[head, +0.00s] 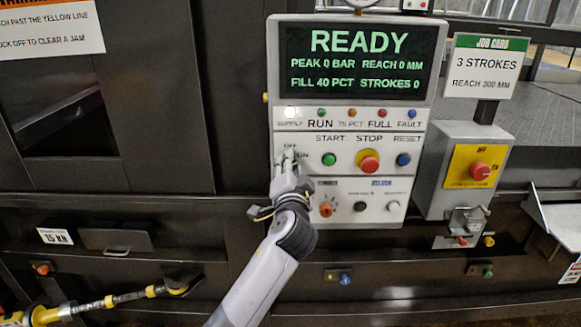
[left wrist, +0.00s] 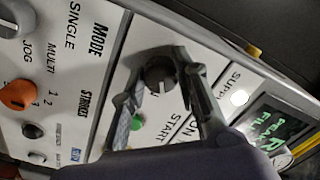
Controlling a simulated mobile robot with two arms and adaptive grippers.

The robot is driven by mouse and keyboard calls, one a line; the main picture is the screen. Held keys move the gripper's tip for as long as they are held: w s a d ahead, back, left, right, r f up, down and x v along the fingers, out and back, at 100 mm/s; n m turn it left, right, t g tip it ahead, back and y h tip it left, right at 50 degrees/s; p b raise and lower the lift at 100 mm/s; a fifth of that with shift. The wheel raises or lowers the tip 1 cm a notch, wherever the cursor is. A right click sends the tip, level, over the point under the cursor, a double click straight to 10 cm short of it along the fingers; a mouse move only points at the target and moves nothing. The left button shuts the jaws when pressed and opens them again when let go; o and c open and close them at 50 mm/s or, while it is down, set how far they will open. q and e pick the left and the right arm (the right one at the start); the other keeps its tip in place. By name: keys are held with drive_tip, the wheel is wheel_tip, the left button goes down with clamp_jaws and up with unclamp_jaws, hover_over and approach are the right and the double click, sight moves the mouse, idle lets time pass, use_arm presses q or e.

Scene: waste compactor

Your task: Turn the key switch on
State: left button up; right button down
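The key switch (left wrist: 158,73) shows as a dark round knob on the white panel in the left wrist view. In the head view, it is mostly hidden behind my left gripper (head: 289,158), beside the OFF and ON labels. My left gripper (left wrist: 160,88) has its two fingers spread on either side of the knob, with the fingertips close to it. I cannot tell whether either finger touches it. Which way the key points is hard to make out. My right gripper is not in view.
A display (head: 360,60) above reads READY, and the SUPPLY lamp (head: 290,112) is white. Green START (head: 329,159), red STOP (head: 369,163) and blue RESET (head: 403,159) buttons sit to the right. An orange selector (head: 326,209) is below. A grey box with a red button (head: 479,171) juts out right.

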use_arm(q)
drive_tip(key=o, duration=0.4)
drive_tip(key=shift+s, duration=0.1)
drive_tip(key=s, duration=1.2)
drive_tip(key=shift+d+f, duration=0.1)
drive_tip(key=shift+f, duration=0.05)
